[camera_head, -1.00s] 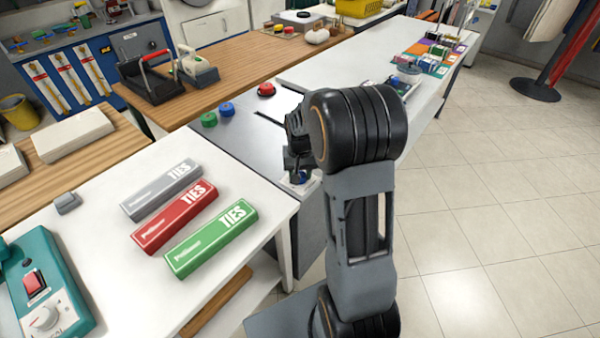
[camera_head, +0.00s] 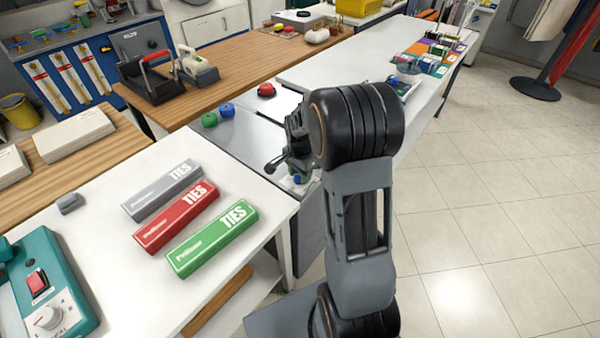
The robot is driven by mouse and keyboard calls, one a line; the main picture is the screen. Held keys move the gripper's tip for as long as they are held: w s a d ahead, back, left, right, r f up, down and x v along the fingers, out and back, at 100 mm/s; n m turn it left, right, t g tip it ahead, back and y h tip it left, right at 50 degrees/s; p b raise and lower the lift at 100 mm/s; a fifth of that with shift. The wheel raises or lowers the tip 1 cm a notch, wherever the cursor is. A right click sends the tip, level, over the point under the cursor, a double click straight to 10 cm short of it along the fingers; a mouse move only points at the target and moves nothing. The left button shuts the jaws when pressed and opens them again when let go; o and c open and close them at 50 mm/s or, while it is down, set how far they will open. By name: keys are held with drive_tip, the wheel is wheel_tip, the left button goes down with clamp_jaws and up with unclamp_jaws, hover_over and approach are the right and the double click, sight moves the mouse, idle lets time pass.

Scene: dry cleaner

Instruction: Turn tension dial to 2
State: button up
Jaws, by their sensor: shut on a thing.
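My gripper (camera_head: 292,168) is over the near right corner of the grey worktop, partly hidden behind my own arm. It is shut on a small dial with blue on it (camera_head: 297,180), on a pale plate at that corner; I take this for the tension dial. The contact is largely hidden, and no number on it can be read. One dark part of the gripper sticks out to the left, low over the worktop (camera_head: 243,137).
A white table (camera_head: 115,240) at the left holds grey, red and green TIES boxes (camera_head: 175,217) and a teal machine (camera_head: 50,290) with a white knob. Green, blue and red buttons (camera_head: 227,110) are on the worktop behind.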

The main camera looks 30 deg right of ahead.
drive_tip(key=shift+m, duration=1.1)
drive_tip(key=o, duration=0.9)
drive_tip(key=shift+o, duration=0.2)
drive_tip(key=shift+r, duration=0.1)
wheel_tip(320, 180, up, 14)
drive_tip(key=p, duration=0.1)
drive_tip(key=shift+f, duration=0.2)
